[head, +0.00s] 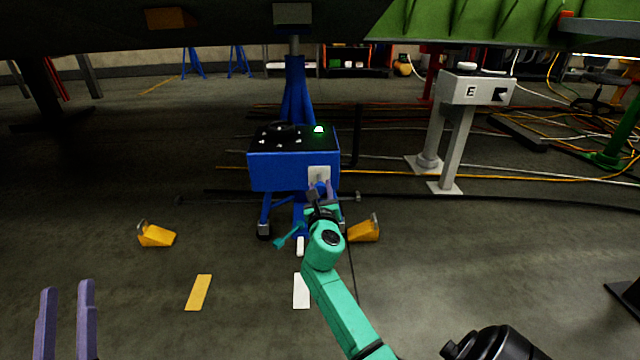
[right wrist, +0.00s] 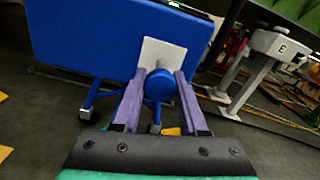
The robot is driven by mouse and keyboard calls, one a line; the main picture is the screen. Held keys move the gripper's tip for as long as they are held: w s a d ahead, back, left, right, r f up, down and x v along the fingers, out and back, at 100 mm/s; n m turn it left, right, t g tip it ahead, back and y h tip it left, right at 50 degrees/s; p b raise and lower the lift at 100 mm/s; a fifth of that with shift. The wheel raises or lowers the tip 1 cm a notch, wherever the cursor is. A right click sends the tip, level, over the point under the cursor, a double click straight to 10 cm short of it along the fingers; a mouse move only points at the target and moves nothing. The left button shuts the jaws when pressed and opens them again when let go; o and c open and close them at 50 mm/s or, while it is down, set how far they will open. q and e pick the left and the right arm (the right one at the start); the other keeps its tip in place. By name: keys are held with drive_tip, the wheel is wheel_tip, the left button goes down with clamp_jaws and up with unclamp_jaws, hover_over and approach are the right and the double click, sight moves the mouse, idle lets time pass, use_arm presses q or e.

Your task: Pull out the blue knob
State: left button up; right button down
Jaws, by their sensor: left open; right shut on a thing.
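The blue knob (right wrist: 159,86) sits in front of a pale square plate (right wrist: 160,56) on the front of a blue box (head: 280,172). In the head view the plate (head: 319,173) shows at the box's lower right, with the knob mostly hidden by my gripper. My right gripper (right wrist: 158,90) is shut on the blue knob, one purple finger on each side of it. In the head view my right gripper (head: 321,192) reaches the box front. My left gripper (head: 66,300) is open and empty at the lower left, far from the box.
The blue box has a dark top with small controls and a lit green light (head: 319,128). Yellow chocks (head: 155,234) lie on the floor either side of its stand. A grey pedestal marked E (head: 475,90) stands to the right. Cables (head: 560,130) cross the floor behind.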

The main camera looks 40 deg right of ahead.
drive_tip(key=shift+s+a+f, duration=0.15)
drive_tip(key=shift+a+f, duration=0.05)
use_arm(q)
drive_tip(key=f, duration=0.1)
drive_tip(key=f+g, duration=0.1)
drive_tip(key=f, duration=0.1)
drive_tip(key=shift+w+d+f, duration=0.1)
drive_tip(key=shift+w+d, duration=0.1)
use_arm(e)
drive_tip(key=shift+c, duration=2.2)
unclamp_jaws()
use_arm(q)
drive_tip(key=shift+s, duration=0.15)
use_arm(e)
drive_tip(key=shift+s+r, duration=0.1)
drive_tip(key=shift+r, duration=0.05)
drive_tip(key=shift+s+a, duration=0.1)
